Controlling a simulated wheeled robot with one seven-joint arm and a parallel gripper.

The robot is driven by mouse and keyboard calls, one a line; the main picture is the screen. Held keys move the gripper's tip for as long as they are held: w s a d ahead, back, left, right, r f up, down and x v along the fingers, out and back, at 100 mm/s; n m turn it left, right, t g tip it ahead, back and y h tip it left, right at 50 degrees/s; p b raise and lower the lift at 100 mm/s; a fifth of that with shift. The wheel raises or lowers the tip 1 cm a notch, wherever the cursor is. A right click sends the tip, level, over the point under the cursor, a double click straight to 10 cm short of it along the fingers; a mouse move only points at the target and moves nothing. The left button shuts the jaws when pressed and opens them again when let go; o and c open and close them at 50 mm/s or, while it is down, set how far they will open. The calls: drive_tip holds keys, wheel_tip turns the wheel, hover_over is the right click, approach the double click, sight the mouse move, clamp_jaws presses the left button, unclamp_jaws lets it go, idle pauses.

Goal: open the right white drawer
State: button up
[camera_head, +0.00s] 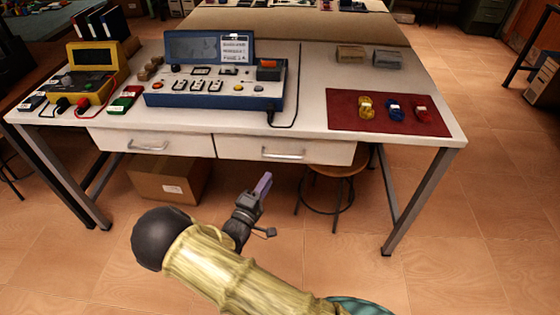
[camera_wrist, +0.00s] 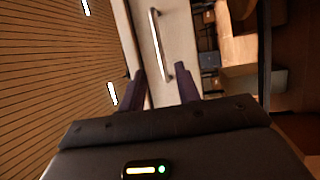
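The right white drawer (camera_head: 330,152) is under the table top, its front level with the left drawer, and looks closed. Its horizontal metal handle (camera_head: 283,154) shows in the middle of the front. My gripper (camera_head: 264,184) is in front of and below this drawer, apart from it in the head view. In the wrist view, a white drawer front (camera_wrist: 181,30) and its long handle (camera_wrist: 155,35) lie ahead. My gripper (camera_wrist: 161,76) is open there, its two dark purple fingers apart, with the handle ahead between them. I see nothing held.
The left white drawer (camera_head: 120,142) is beside it. A cardboard box (camera_head: 165,181) and a round stool (camera_head: 338,166) stand under the table (camera_head: 312,60). The table bears a blue control panel (camera_head: 213,97), a yellow meter (camera_head: 95,85) and a red mat (camera_head: 345,115). Open floor lies to the right.

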drive_tip(key=r, duration=0.2)
hover_over(280, 160)
drive_tip(key=s, duration=0.5)
drive_tip(key=shift+d+f+b, duration=0.15)
drive_tip(key=shift+f+b, duration=0.05)
drive_tip(key=shift+b, duration=0.1)
drive_tip(key=shift+c, duration=0.2)
clamp_jaws()
